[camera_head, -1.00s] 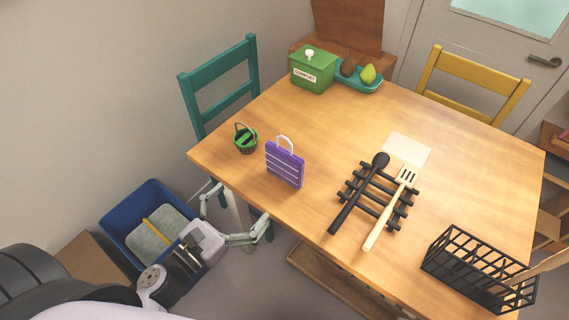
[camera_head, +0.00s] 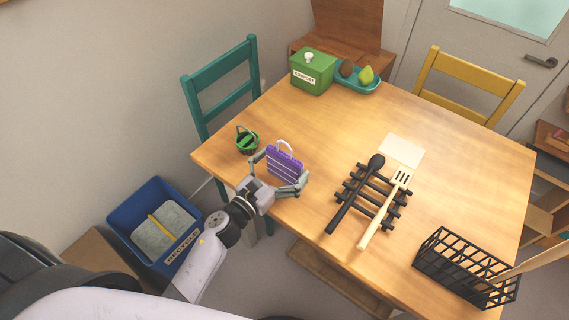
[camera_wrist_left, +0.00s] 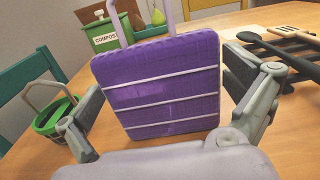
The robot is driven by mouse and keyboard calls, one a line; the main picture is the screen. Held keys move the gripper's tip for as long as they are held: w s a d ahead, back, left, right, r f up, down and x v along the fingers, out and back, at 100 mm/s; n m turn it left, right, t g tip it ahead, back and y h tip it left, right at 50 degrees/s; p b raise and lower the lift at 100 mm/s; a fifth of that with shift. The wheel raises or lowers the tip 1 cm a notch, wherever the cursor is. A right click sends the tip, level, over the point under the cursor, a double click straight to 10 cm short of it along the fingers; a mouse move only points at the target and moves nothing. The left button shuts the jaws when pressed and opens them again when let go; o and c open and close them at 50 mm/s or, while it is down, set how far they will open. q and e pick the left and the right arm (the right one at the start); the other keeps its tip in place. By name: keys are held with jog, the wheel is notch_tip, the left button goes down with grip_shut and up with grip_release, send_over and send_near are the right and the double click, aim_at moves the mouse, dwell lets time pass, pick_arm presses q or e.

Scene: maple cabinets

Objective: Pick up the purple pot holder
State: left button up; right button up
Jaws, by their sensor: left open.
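The purple pot holder (camera_head: 284,167) stands upright near the left edge of the table. It has pale stripes and a light loop handle on top. In the left wrist view the pot holder (camera_wrist_left: 160,85) fills the middle. My left gripper (camera_head: 277,172) is open, with one finger on each side of the pot holder. In the left wrist view the gripper (camera_wrist_left: 165,120) shows a gap between its left finger and the pot holder; the right finger is close to the pot holder's right edge. My right gripper is not in view.
A small green basket (camera_head: 247,140) stands just left of the pot holder. A black trivet (camera_head: 352,197) with a black spoon (camera_head: 354,195) and a spatula (camera_head: 385,207) lies to the right. A green compost box (camera_head: 312,72) stands at the back. A black wire rack (camera_head: 465,268) stands front right.

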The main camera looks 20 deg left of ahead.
pick_arm(q)
jog(key=shift+w, duration=0.25)
jog(key=shift+s, duration=0.1)
jog(key=shift+c, duration=0.5)
jog(key=c, duration=0.8)
